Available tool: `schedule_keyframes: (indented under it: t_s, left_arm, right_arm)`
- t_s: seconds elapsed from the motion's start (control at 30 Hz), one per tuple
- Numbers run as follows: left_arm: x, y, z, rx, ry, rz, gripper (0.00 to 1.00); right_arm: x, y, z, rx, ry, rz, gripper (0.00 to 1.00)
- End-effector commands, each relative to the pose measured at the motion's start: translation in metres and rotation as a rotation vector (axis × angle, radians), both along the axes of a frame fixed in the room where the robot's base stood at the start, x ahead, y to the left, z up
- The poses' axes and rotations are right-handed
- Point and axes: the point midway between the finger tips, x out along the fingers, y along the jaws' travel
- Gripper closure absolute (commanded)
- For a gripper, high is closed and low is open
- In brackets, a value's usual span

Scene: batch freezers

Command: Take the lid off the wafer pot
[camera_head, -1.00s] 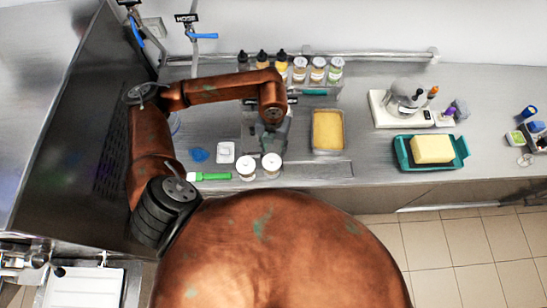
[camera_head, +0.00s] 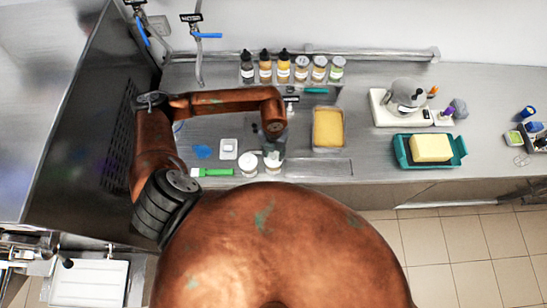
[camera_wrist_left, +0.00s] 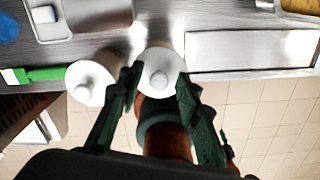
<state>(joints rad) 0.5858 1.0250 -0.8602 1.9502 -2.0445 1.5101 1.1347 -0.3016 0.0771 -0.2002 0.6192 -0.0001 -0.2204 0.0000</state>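Two round white-lidded pots stand side by side near the counter's front edge. The left pot (camera_head: 248,170) is uncovered by my arm; its knobbed lid also shows in the left wrist view (camera_wrist_left: 90,83). The right pot (camera_head: 272,166) is partly hidden under my left gripper (camera_head: 273,154). In the left wrist view, the right pot's white lid (camera_wrist_left: 161,66) with its small knob lies between the two spread fingers of my left gripper (camera_wrist_left: 156,80). The fingers are open, and I see no clear grip on the lid. I cannot tell which pot holds wafers. My right gripper is out of view.
A green-handled tool (camera_head: 212,172) lies left of the pots, a small white dish (camera_head: 228,148) and blue item (camera_head: 202,151) behind it. A tub of yellow contents (camera_head: 328,128) stands behind right. Several bottles and jars line the back.

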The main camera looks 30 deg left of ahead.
Motion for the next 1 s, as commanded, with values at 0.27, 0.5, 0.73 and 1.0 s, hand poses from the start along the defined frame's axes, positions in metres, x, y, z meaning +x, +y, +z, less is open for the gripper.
schedule_keyframes:
  t_s: [0.27, 0.5, 0.73, 1.0]
  left_arm:
    - [0.0, 0.0, 0.0, 0.0, 0.0, 0.0, 0.89]
    - [0.0, 0.0, 0.0, 0.0, 0.0, 0.0, 0.95]
    - [0.001, 0.0, 0.006, 0.0, -0.001, 0.001, 0.95]
    - [-0.006, -0.007, 0.041, -0.001, -0.003, -0.006, 0.95]
  right_arm:
    - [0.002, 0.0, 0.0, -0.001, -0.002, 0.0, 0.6]
    - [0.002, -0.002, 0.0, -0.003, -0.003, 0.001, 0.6]
    - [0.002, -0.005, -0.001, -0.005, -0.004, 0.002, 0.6]
    - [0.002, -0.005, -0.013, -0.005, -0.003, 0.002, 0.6]
